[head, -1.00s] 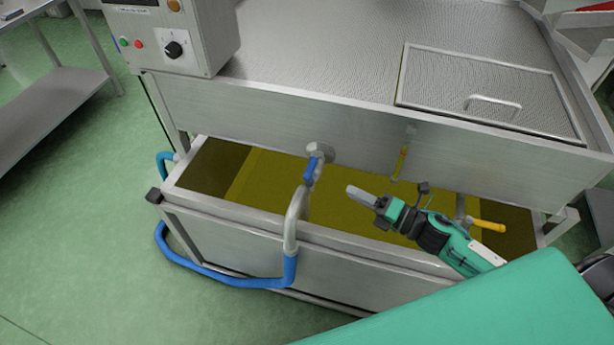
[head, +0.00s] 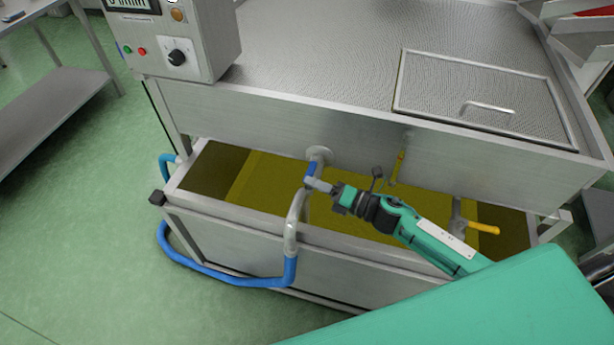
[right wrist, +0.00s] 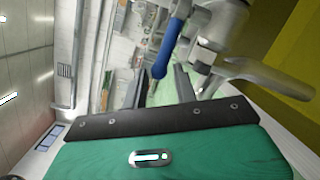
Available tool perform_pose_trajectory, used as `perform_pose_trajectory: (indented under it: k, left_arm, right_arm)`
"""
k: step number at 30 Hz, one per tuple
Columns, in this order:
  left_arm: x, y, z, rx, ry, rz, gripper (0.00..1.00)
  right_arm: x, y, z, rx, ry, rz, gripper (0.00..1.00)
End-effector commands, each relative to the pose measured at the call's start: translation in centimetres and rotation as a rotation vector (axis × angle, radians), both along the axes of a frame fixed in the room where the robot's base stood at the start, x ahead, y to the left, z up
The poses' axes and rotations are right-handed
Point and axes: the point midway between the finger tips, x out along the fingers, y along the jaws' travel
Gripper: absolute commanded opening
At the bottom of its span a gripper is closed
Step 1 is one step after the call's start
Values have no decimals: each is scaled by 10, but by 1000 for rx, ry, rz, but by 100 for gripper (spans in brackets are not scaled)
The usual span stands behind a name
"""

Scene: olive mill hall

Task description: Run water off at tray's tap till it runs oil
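The long steel tray (head: 235,240) under the machine holds yellow-green liquid. A tap with a blue lever (head: 311,170) stands at the machine's front wall, its grey pipe (head: 294,215) bending down to a blue hose. Two yellow-handled taps show right of it, one on the wall (head: 398,167) and one over the tray (head: 482,228). My right gripper (head: 312,183) is at the blue lever. In the right wrist view the blue lever (right wrist: 164,52) reaches down between its spread dark fingers (right wrist: 160,88); contact cannot be told. My left gripper is out of view.
A blue hose (head: 230,283) loops around the tray's left end. A control box (head: 190,42) sits above left, and a mesh hatch with a handle (head: 485,106) lies on top. A steel table (head: 55,100) stands at left; green floor between is clear.

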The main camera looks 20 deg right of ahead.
Motion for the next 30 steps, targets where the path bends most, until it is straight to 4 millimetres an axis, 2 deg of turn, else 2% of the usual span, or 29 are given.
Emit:
perform_pose_trajectory:
  k: [6,17,18,22,30]
  left_arm:
    - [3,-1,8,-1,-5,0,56]
    - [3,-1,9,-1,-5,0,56]
    - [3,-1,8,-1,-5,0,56]
    - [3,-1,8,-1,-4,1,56]
    - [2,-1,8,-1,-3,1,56]
  right_arm:
    - [17,17,1,0,0,-1,29]
    - [21,21,0,-1,-1,0,29]
    - [21,21,0,0,0,0,27]
    - [21,21,0,0,0,0,1]
    - [21,23,0,0,-1,-5,0]
